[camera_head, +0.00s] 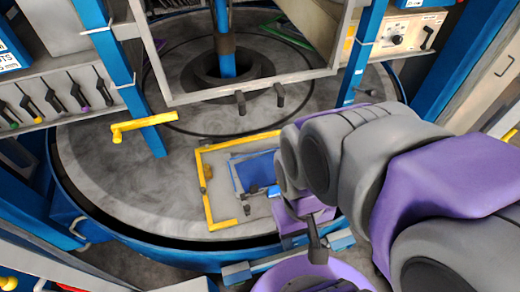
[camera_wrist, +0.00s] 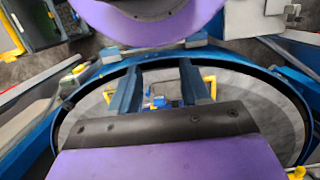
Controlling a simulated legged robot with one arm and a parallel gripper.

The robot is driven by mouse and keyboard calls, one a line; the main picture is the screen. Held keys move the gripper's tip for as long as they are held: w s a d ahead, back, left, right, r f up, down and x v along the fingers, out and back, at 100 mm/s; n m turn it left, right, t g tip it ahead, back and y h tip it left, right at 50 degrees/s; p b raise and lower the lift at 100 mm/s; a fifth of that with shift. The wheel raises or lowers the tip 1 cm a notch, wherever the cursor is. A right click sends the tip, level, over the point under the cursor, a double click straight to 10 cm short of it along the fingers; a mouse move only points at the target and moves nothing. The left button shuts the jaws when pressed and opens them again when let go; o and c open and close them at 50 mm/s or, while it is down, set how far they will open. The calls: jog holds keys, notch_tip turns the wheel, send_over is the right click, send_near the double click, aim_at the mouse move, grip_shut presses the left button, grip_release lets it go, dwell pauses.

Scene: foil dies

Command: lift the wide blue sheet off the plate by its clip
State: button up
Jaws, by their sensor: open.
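A blue sheet (camera_head: 258,172) lies on the large round grey plate (camera_head: 105,190) inside a yellow bracket (camera_head: 209,198), its right part hidden behind my arm in the head view. A blue edge runs along its left side; I cannot tell whether this is a second sheet. Small dark and blue bits sit near its lower edge, but I cannot make out which is the clip. In the wrist view my gripper (camera_wrist: 159,68) is open, its two fingers apart with nothing held.
A blue post (camera_head: 226,45) rises from the plate's dark hub. A pale frame (camera_head: 250,88) hangs over the plate's far part. A blue upright with a yellow handle (camera_head: 145,125) stands left of the bracket. Tools (camera_head: 52,97) line the left shelf. The plate's left area is bare.

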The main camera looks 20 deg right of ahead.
jog(key=w+f+m+y+b, duration=0.1)
jog(key=w+f+m+b, duration=0.25)
jog(key=w+b, duration=0.4)
jog(key=w+f+m+t+y+b, duration=0.1)
jog(key=w+f+m+y+b, duration=0.2)
jog(key=w, duration=0.7)
jog(key=w+f+m+b, duration=0.4)
jog(key=w+f+b, duration=0.15)
jog(key=w, duration=0.35)
jog(key=w+d+f+m+b, duration=0.6)
jog(key=w+d+f+m, duration=0.15)
jog(key=f, duration=0.25)
jog(key=shift+n+y, duration=0.3)
jog(key=shift+n, duration=0.2)
jog(key=b+x, duration=0.1)
jog(key=x, duration=0.4)
jog(key=b+x, duration=0.1)
jog(key=x, duration=0.5)
jog(key=shift+w+a+f, duration=0.1)
jog(key=shift+w+a, duration=0.1)
jog(key=shift+b+x, duration=0.95)
jog(key=shift+x, duration=1.7)
jog(key=shift+s+d, duration=0.1)
jog(key=shift+d, duration=0.1)
grip_shut()
